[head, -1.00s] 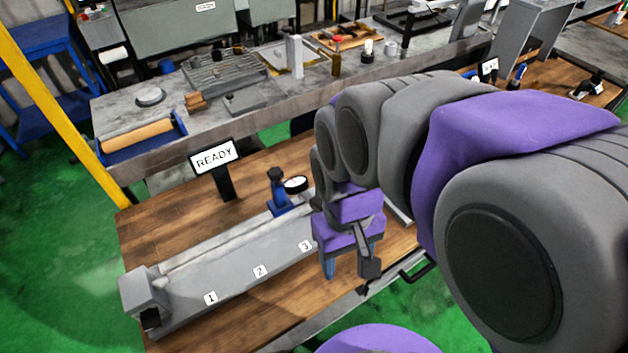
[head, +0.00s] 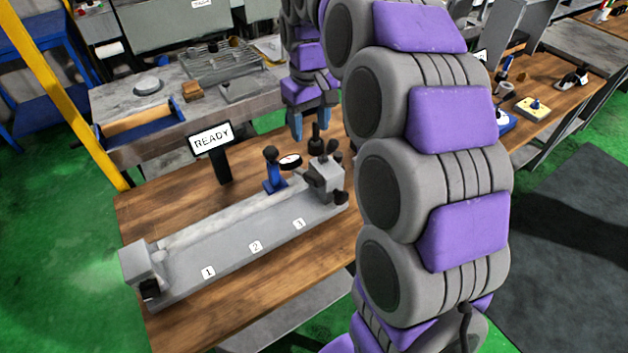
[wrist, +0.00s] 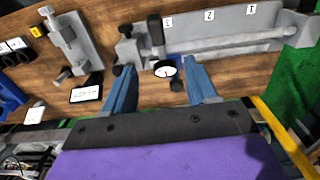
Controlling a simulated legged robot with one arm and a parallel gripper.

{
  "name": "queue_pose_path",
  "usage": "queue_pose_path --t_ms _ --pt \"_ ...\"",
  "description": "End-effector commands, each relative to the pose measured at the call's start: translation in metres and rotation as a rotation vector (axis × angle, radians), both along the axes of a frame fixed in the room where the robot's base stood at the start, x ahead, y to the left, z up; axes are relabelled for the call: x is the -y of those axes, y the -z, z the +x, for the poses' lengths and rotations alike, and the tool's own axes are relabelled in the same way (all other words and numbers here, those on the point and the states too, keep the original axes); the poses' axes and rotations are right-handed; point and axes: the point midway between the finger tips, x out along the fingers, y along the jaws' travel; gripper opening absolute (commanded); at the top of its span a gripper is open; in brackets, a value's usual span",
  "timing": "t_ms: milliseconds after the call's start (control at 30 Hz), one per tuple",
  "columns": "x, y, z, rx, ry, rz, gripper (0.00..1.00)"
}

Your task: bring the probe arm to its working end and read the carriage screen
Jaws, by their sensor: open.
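The screen (head: 212,138) stands on a black post behind the grey bed and reads READY. The bed (head: 230,248) has labels 1, 2 and 3. A blue upright with a black knob (head: 271,167) and a round white dial (head: 290,161) stands behind the bed near label 3; the dial also shows in the wrist view (wrist: 165,69). I cannot tell for sure which part is the probe arm. A grey block with black knobs (head: 325,178) sits at the bed's right end. My gripper (head: 311,132) is open above this end, and in the wrist view its fingers (wrist: 157,66) flank the dial, holding nothing.
A grey workbench (head: 235,95) with trays and blocks stands behind. Another fixture (wrist: 70,45) with a small screen (wrist: 85,93) is farther along the wooden bench. My arm hides part of the bench's right side. Bare wood (head: 160,215) lies left of the screen post.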

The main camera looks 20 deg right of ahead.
Motion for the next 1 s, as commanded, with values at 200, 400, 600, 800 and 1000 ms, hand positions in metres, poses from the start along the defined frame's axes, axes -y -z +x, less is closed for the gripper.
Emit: queue_pose_path --t_ms 200,400,600,800,1000 --pt "0.005 0.031 -0.002 -0.004 0.001 0.005 0.57" --pt "0.004 0.071 -0.002 -0.005 0.002 0.004 0.57" --pt "0.002 0.11 -0.002 -0.005 0.001 0.0 0.57" --pt "0.002 0.145 -0.002 -0.005 0.002 0.002 0.57" --pt "0.004 0.165 -0.002 -0.001 0.002 0.003 0.57"
